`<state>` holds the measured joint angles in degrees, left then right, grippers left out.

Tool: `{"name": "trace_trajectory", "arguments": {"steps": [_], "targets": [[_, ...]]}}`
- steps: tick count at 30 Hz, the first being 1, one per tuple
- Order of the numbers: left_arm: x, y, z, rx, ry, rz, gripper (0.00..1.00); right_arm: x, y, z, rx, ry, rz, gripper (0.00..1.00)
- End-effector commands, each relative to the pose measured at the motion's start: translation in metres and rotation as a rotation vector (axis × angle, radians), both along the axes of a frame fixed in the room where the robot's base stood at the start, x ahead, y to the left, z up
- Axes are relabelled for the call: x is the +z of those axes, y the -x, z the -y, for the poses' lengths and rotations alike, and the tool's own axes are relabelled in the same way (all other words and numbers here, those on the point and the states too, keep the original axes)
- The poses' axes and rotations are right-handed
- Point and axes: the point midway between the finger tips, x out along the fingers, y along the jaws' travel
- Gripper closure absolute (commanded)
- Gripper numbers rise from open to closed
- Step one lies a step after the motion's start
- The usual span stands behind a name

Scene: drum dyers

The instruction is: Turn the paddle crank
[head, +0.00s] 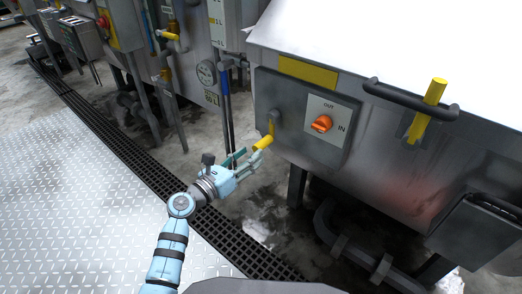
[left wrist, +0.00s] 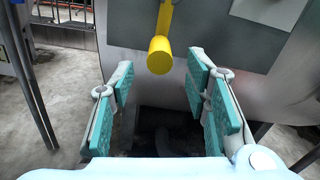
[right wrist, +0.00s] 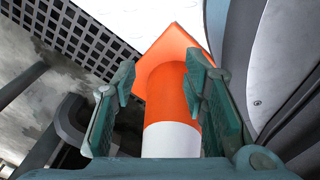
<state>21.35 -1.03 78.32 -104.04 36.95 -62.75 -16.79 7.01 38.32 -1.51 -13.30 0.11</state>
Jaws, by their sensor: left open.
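The paddle crank has a yellow handle (head: 262,143) and a yellow arm (head: 273,121), mounted on the grey panel (head: 296,144) of the vat. In the left wrist view its round-ended handle (left wrist: 160,55) lies ahead of the fingers, near the top middle. My left gripper (head: 250,157) is open and empty, with its fingertips just short of the handle. My right gripper (right wrist: 158,95) shows only in the right wrist view. Its fingers stand apart, with an orange and white post-like thing (right wrist: 172,100) in line with the space between them; whether it touches them I cannot tell.
Right of the crank is an orange IN/OUT knob (head: 321,123). A dark bar (head: 400,97) and yellow lever (head: 427,112) project from the vat at right. Pipes (head: 340,245) run beneath it. A drain grate (head: 130,150) crosses the floor; the metal plate floor (head: 70,200) is clear.

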Motion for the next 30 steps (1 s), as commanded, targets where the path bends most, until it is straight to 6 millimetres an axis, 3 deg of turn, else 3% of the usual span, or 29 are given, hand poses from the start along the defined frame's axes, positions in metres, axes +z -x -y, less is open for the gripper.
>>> {"name": "trace_trajectory", "arguments": {"steps": [3, 8, 18, 26, 30], "targets": [[-0.004, -0.023, 0.017, 0.001, 0.003, 0.002, 0.57, -0.011, -0.018, -0.009, -0.016, -0.016, 0.033, 0.60], [-0.004, -0.043, 0.031, 0.000, 0.003, -0.001, 0.57, -0.016, -0.037, -0.017, -0.032, -0.032, 0.068, 0.60], [-0.001, -0.049, 0.036, 0.001, 0.002, -0.002, 0.57, -0.014, -0.043, -0.020, -0.039, -0.039, 0.079, 0.60], [-0.001, -0.049, 0.035, 0.002, 0.003, -0.003, 0.97, -0.014, -0.043, -0.020, -0.039, -0.039, 0.079, 0.60], [-0.001, -0.049, 0.035, 0.002, 0.003, -0.003, 1.00, -0.014, -0.043, -0.020, -0.039, -0.039, 0.079, 0.60]]}}
